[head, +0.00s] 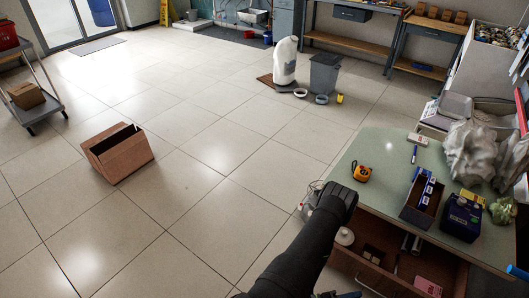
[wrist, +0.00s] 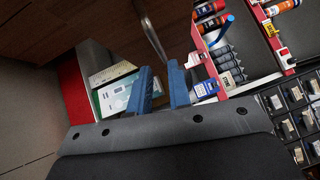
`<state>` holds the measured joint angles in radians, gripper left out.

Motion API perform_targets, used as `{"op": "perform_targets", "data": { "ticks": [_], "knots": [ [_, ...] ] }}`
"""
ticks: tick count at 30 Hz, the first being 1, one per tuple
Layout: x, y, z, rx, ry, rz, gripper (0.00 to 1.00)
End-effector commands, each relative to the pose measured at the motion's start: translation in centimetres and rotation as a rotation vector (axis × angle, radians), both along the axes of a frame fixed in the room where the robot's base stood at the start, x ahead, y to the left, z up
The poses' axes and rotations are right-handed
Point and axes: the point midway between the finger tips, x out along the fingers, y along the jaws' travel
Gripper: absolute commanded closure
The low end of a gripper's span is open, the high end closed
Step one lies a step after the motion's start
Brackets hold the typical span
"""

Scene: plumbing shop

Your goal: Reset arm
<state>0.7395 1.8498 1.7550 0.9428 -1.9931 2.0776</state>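My gripper (wrist: 161,74) shows in the wrist view with two blue fingers standing apart. The gap between them is narrow and nothing is held in it. Beyond the fingers lie a white and green printed packet (wrist: 118,93) and a wooden surface. In the head view my dark arm reaches up from the bottom edge, and its bend lies in front of the left edge of the green-topped workbench (head: 382,150). My fingers cannot be made out clearly in the head view.
An orange tape measure (head: 361,173), a parts box (head: 422,199) and a dark blue container (head: 461,217) stand on the workbench. An open drawer (head: 385,232) is beneath. In the wrist view a red rack (wrist: 242,85) holds bottles. An open cardboard box (head: 117,153) sits on the wide clear floor.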

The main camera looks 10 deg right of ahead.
Motion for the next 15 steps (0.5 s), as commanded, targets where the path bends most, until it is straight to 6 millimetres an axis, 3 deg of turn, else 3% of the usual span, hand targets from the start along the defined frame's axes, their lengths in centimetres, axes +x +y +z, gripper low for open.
{"op": "perform_targets", "data": {
  "ticks": [15],
  "knots": [
    [0.02, 0.31, -0.05, 0.000, 0.001, 0.001, 0.82]
  ]
}}
